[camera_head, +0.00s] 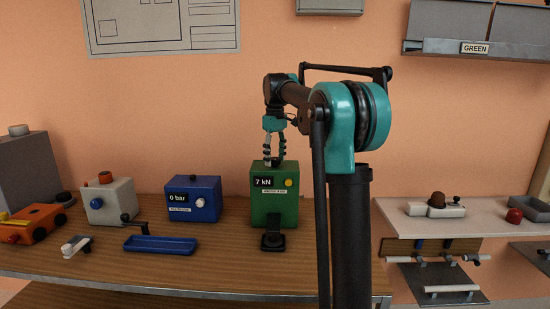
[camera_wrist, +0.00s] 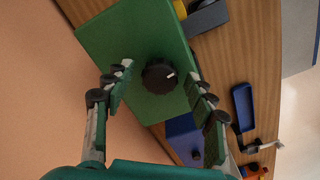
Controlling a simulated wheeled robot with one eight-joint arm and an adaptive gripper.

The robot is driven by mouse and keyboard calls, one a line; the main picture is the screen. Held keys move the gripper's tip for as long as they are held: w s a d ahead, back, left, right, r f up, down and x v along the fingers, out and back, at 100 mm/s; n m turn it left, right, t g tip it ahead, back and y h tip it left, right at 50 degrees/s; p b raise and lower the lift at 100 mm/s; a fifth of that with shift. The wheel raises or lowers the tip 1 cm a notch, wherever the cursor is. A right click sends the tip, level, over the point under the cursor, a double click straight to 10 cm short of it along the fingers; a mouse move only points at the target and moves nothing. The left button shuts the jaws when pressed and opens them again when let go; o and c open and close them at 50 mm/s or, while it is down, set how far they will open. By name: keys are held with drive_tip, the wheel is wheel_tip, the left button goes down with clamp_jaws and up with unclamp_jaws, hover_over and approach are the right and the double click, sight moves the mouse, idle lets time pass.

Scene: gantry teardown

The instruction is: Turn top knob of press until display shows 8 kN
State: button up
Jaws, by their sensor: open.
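The press is a green box (camera_head: 274,208) on the wooden bench. Its display (camera_head: 263,182) reads 7 kN, with a small yellow button beside it. In the wrist view the press's green top (camera_wrist: 125,45) carries a black round knob (camera_wrist: 159,76) with a white pointer mark. My gripper (camera_head: 275,160) points down right above the press top in the head view. In the wrist view my gripper (camera_wrist: 159,92) is open, its fingers apart on either side of the knob with gaps, not visibly touching it. The knob is mostly hidden by the fingers in the head view.
A blue box (camera_head: 193,203) reading 0 bar stands left of the press. A blue tray (camera_head: 160,244), a white box (camera_head: 109,202) and an orange toy-like block (camera_head: 33,224) lie further left. A black part (camera_head: 273,240) sits before the press. A side shelf (camera_head: 400,224) stands at right.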

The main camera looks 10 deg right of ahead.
sight(275, 158)
wheel_tip(275, 158, up, 12)
idle(0.6)
